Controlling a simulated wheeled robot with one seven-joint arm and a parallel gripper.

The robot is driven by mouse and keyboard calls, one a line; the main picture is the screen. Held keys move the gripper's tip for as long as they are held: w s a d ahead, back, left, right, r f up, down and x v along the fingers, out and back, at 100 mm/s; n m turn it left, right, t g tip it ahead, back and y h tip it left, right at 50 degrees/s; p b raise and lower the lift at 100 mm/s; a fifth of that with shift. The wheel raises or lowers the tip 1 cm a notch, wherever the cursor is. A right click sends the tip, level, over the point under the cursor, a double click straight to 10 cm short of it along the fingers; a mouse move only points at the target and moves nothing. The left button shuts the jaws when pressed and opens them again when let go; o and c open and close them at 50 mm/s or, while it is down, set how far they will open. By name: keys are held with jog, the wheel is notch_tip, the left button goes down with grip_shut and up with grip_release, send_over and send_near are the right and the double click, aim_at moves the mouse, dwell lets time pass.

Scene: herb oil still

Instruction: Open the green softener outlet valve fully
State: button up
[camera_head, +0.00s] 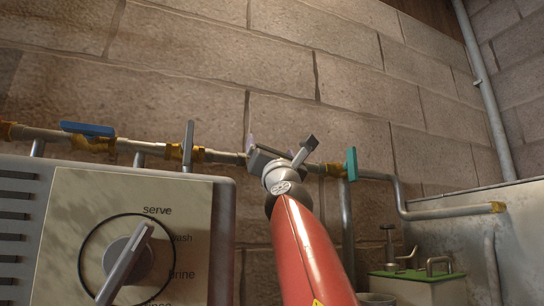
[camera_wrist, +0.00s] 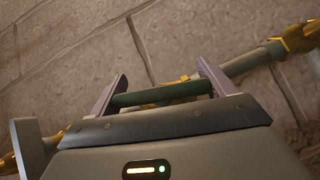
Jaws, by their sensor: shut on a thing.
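A dark green bar handle (camera_wrist: 160,93) lies between the two fingers of my gripper (camera_wrist: 161,84) in the wrist view, with brass fitting showing just behind it. My gripper is shut on this handle, one finger at each end. The handle runs roughly along the wall pipe, slightly angled to it. In the head view my gripper (camera_head: 278,155) is at the pipe in the middle and hides the held handle and its valve. I take the held handle to be the green softener outlet valve's.
A teal-handled valve (camera_head: 351,163) stands close right of my gripper, its handle across the pipe. A grey-handled valve (camera_head: 187,145) and a blue-handled valve (camera_head: 86,129) are to the left. A box with a selector knob (camera_head: 128,262) stands below left; a metal tank (camera_head: 470,225) is right.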

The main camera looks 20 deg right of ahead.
jog(key=shift+a+n+t+y+b, duration=0.1)
jog(key=shift+n+t+y+b, duration=0.2)
jog(key=shift+n+y, duration=1.55)
jog(key=shift+a+n+t+y+b, duration=0.1)
jog(key=shift+n+t+y+b, duration=0.2)
jog(key=shift+n+y, duration=1.5)
jog(key=o, duration=0.9)
jog(key=b+v, duration=0.7)
jog(key=b, duration=0.1)
jog(key=shift+s+f, duration=0.25)
jog(key=shift+s, duration=0.15)
